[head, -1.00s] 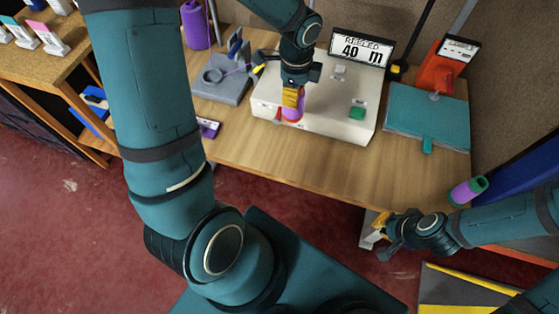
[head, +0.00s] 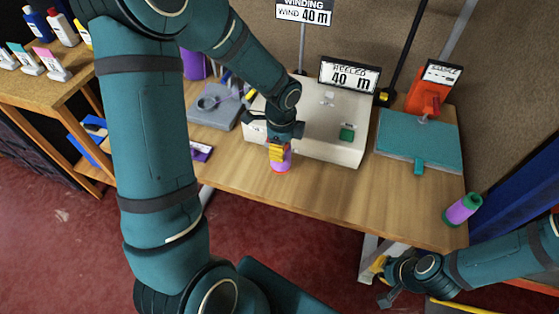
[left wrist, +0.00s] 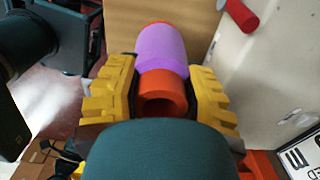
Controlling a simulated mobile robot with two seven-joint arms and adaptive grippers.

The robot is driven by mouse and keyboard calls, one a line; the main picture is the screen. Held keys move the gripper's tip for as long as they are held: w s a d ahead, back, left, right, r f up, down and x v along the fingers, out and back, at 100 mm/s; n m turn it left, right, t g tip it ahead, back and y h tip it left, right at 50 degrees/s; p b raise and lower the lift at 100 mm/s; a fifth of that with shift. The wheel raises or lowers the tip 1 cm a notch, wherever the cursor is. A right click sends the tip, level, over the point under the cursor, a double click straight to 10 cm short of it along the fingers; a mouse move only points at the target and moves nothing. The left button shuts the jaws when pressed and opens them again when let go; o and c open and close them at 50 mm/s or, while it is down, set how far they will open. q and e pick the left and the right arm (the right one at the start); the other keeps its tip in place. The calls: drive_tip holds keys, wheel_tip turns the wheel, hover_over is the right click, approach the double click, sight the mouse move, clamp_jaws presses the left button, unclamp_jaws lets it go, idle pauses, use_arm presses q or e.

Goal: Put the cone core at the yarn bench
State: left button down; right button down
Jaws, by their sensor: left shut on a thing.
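The cone core is a purple tube with orange-red ends. My left gripper (head: 279,152) is shut on it, and the core (head: 280,164) shows below the yellow fingers, in front of the cream winding machine. In the left wrist view the core (left wrist: 163,58) lies between the two yellow fingers, its open orange-red end towards the camera. I cannot tell whether it touches the wooden yarn bench (head: 340,200). My right gripper (head: 380,280) is low beside the bench's front right edge, away from the core; its finger opening is unclear.
The cream winding machine (head: 325,145), with a "40 m" display, stands behind the core. A purple core with green ends (head: 462,209) is at the bench's right corner. A teal board (head: 420,140) lies back right. The bench front between is clear.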

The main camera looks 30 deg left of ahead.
use_arm(q)
drive_tip(key=shift+f+b, duration=0.5)
drive_tip(key=shift+f, duration=1.5)
drive_tip(key=shift+f, duration=0.2)
drive_tip(key=c, duration=0.6)
unclamp_jaws()
drive_tip(key=shift+r, duration=0.3)
wheel_tip(320, 180, up, 12)
drive_tip(key=p, duration=0.3)
drive_tip(key=shift+f, duration=0.1)
drive_tip(key=shift+s, duration=0.1)
